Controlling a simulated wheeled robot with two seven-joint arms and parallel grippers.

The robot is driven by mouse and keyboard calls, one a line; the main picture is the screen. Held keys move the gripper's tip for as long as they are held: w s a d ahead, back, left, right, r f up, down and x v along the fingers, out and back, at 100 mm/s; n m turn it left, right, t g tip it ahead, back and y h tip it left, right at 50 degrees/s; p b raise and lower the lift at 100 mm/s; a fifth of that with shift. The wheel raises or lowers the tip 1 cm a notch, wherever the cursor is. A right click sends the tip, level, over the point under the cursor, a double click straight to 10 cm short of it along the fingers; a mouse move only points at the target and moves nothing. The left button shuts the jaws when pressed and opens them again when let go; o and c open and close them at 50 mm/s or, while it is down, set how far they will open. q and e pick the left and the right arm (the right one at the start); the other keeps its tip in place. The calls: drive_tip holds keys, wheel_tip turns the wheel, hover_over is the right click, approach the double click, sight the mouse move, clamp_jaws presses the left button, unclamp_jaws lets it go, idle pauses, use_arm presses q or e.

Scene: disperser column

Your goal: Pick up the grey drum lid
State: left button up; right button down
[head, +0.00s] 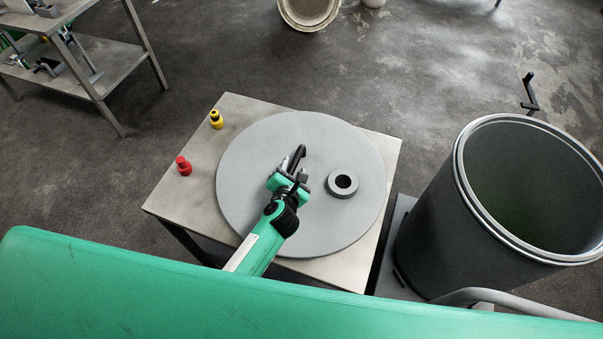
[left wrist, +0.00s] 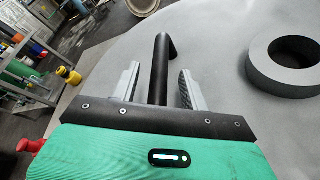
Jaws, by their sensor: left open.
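The grey drum lid (head: 250,180) is a large flat disc lying on a small metal table. In the left wrist view the lid (left wrist: 220,65) fills much of the picture. A black bar handle (left wrist: 160,65) stands on it, and a raised grey ring (head: 342,183) sits to its right. The ring also shows in the left wrist view (left wrist: 284,66). My left gripper (head: 294,164) is over the lid at the handle. In the left wrist view my left gripper's fingers (left wrist: 158,88) are open, one on each side of the handle, with gaps visible. My right gripper is not in view.
An open grey drum (head: 440,225) stands close on the right. A metal shelf table (head: 110,68) is at the upper left. Open floor lies beyond.

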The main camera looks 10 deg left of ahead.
use_arm(q)
drive_tip(key=shift+x, duration=0.9)
clamp_jaws()
idle(0.7)
drive_tip(key=shift+r, duration=0.1)
